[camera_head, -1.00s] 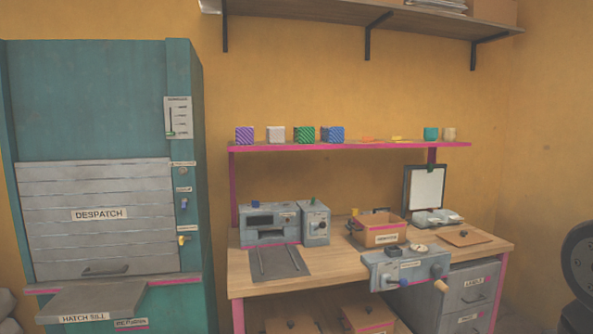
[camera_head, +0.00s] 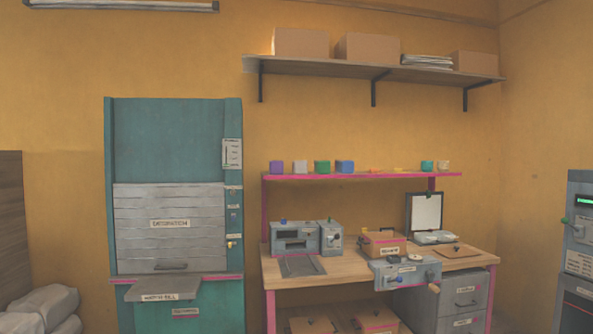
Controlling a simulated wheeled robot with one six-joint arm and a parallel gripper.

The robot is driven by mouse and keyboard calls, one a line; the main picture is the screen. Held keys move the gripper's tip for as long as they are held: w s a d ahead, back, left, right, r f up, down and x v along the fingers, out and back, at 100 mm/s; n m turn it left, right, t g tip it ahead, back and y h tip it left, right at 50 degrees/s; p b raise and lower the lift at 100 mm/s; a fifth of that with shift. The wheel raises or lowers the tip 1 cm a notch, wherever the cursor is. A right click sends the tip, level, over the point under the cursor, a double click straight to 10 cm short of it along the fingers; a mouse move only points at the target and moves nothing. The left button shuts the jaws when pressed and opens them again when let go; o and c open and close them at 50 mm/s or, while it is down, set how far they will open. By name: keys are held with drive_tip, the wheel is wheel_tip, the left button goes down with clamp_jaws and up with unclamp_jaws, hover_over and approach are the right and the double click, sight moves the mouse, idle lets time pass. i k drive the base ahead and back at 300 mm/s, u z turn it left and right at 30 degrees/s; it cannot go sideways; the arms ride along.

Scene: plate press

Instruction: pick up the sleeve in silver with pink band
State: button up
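No sleeve in silver with a pink band can be made out for certain. A small pale grey-white block (camera_head: 300,167) stands on the pink-edged shelf (camera_head: 400,176) above the workbench, between a purple block (camera_head: 277,168) and a green block (camera_head: 322,167). It could be silver, but I see no pink band on it at this distance. A blue block (camera_head: 345,167), a teal cup (camera_head: 427,167) and a beige cup (camera_head: 443,166) share the shelf. Small flat orange and yellow pieces lie between them. My gripper is not in view.
Pale sacks (camera_head: 40,309) lie at lower left; a grey machine (camera_head: 579,240) stands right.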

sight(299, 167)
drive_tip(key=u, duration=0.7)
drive_tip(key=i, duration=0.25)
drive_tip(key=u, duration=0.7)
drive_tip(key=i, duration=1.45)
drive_tip(key=z, duration=0.8)
drive_tip(key=i, duration=0.55)
drive_tip(key=z, duration=0.6)
